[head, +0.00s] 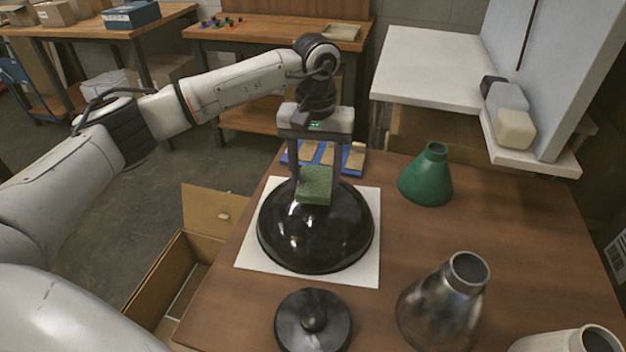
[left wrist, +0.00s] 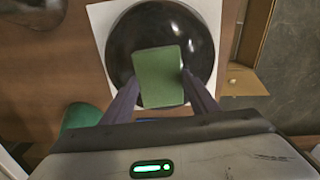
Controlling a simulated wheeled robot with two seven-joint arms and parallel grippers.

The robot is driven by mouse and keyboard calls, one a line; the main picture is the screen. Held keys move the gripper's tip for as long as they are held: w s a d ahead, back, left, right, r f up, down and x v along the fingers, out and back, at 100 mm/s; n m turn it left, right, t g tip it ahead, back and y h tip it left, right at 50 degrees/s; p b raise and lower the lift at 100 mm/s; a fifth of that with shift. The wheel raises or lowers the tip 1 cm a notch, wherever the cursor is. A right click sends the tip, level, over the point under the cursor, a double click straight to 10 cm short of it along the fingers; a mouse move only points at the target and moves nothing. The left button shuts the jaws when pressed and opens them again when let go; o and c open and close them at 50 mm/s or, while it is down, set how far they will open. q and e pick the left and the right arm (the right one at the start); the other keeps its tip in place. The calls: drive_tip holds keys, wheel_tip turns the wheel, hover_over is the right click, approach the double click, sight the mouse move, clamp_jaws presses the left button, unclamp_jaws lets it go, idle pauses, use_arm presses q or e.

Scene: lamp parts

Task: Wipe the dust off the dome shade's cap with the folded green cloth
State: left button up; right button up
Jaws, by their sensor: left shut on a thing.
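The dome shade (head: 318,240) is glossy black and sits on a white square sheet (head: 256,262) on the wooden table; it also shows in the left wrist view (left wrist: 120,52). My left gripper (head: 316,180) points down over the dome's top and is shut on the folded green cloth (head: 314,187). The cloth also shows between the fingers in the left wrist view (left wrist: 160,75). It covers the cap, so the cap and any dust on it are hidden. I cannot tell whether the cloth touches the dome. My right gripper is not in view.
A green cone shade (head: 425,180) stands right of the dome. A metallic shade (head: 440,305) and a black round lid with a knob (head: 313,325) are in front. A blue tray (head: 352,165) lies behind the gripper. An open cardboard box (head: 172,275) is left of the table.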

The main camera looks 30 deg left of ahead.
sight(319, 170)
use_arm(q)
drive_tip(key=shift+w+a+f+b, duration=0.1)
drive_tip(key=shift+w+a+b, duration=0.1)
drive_tip(key=shift+w, duration=0.6)
drive_tip(key=shift+w+a+f+b, duration=0.1)
drive_tip(key=shift+w+a, duration=0.1)
drive_tip(key=shift+w, duration=0.55)
drive_tip(key=shift+r, duration=0.15)
drive_tip(key=shift+w+r+p, duration=0.1)
drive_tip(key=shift+r+p, duration=0.55)
drive_tip(key=shift+r, duration=0.05)
drive_tip(key=shift+r+p, duration=1.45)
drive_tip(key=shift+r, duration=0.75)
drive_tip(key=shift+r, duration=0.1)
wheel_tip(319, 170, up, 3)
drive_tip(key=shift+f+p, duration=0.1)
drive_tip(key=shift+p, duration=1)
